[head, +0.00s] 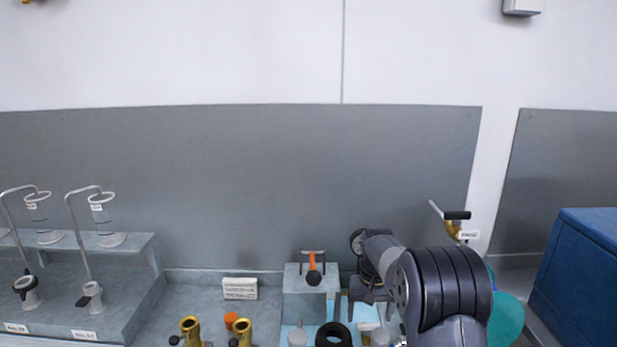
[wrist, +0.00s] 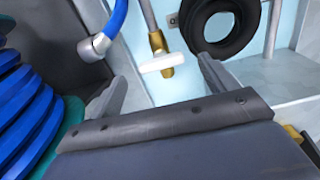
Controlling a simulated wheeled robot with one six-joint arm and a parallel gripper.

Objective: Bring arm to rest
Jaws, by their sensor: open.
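My arm (head: 445,290) rises at the lower right of the head view and bends away toward the bench. My gripper (head: 368,293) is at its far end, beside a small grey stand, and its fingertips are hard to make out there. In the wrist view my gripper (wrist: 160,90) is open, with its two grey fingers apart. Nothing is held between them. A brass fitting with a white cross handle (wrist: 162,62) shows beyond the gap between the fingers, apart from them as far as I can tell.
A black ring (head: 333,335) lies near the gripper; the wrist view also shows it (wrist: 193,38). An orange-handled tool (head: 313,268) is on the grey stand (head: 296,283). A blue box (head: 580,270) stands far right.

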